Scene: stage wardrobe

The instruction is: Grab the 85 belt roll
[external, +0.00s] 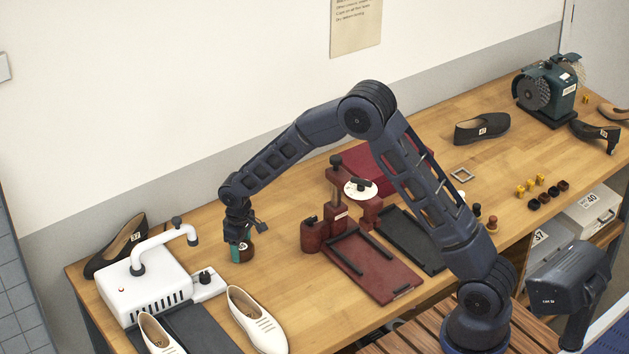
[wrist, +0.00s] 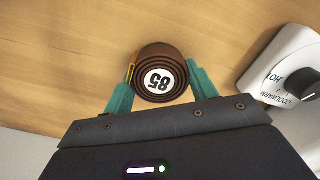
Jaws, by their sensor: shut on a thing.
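The 85 belt roll (wrist: 146,62) is a brown coiled belt with a round white label reading 85, upside down in the wrist view. In the external view the brown roll (external: 248,252) shows at the tabletop, partly hidden by a finger. My gripper (wrist: 160,82) has its teal fingers on either side of the roll and is shut on it. In the external view my gripper (external: 240,250) points down at the left part of the table. I cannot tell whether the roll touches the wood.
A white machine (external: 143,283) with a curved pipe and a knob stands close to the left of my gripper. White shoes (external: 257,318) lie in front, and a black shoe (external: 116,248) is behind the machine. A dark red press (external: 325,228) stands to the right.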

